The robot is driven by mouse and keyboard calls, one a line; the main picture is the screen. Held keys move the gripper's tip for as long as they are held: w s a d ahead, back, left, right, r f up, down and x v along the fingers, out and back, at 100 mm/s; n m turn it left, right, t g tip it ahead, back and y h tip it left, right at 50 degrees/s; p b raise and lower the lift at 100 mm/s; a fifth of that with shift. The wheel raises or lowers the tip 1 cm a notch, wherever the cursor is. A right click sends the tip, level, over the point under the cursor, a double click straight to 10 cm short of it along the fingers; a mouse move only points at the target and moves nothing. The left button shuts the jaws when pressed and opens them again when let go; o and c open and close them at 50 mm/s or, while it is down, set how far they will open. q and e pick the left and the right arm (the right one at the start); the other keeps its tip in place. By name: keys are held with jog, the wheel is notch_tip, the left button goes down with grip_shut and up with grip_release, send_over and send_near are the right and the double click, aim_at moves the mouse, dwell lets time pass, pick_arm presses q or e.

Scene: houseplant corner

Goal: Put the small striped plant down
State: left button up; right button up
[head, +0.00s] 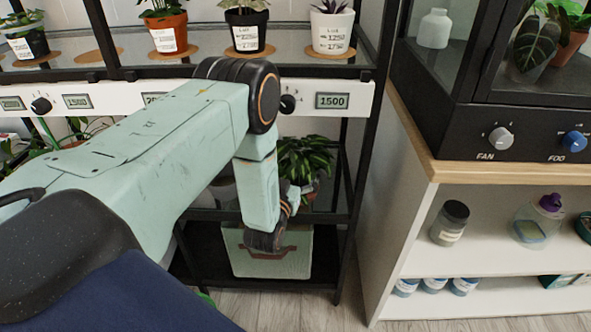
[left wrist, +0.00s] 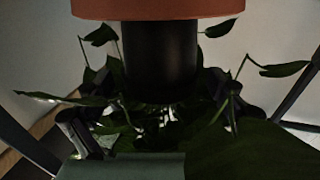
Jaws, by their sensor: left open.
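The leafy green plant (head: 303,156) stands on the lower part of the rack, in a partly hidden reddish pot (head: 309,190). I cannot tell if it is the small striped plant. My left gripper (head: 291,198) is beside this plant, mostly hidden behind my own wrist. In the dark left wrist view, the open left gripper (left wrist: 160,118) has its fingers at either side of leaves. A black pot (left wrist: 160,55) and an orange-brown pot or rim (left wrist: 165,9) show beyond them. Whether the fingers touch anything is unclear. My right gripper is not in view.
The upper shelf holds potted plants on round mats: a terracotta pot (head: 168,36), a black pot (head: 246,32) and a white pot (head: 332,34). A pale green crate (head: 300,258) sits low in the rack. A white cabinet (head: 410,225) stands to the right.

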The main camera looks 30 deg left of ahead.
pick_arm(q)
jog(key=shift+r, duration=0.25)
jog(key=shift+s+d+r+p, duration=0.1)
jog(key=shift+s+r+p, duration=0.05)
jog(key=shift+s+p, duration=0.25)
jog(key=p+v, duration=0.3)
jog(key=v, duration=0.8)
jog(key=shift+p, duration=0.35)
jog(key=b+x, duration=0.4)
jog(key=x, duration=0.7)
jog(key=shift+w+f, duration=0.2)
jog(key=shift+w, duration=0.1)
jog(key=shift+w+f+b, duration=0.1)
jog(key=shift+f+b, duration=0.2)
jog(key=shift+b, duration=0.05)
jog(key=shift+r+p, duration=0.3)
jog(key=shift+r, duration=0.2)
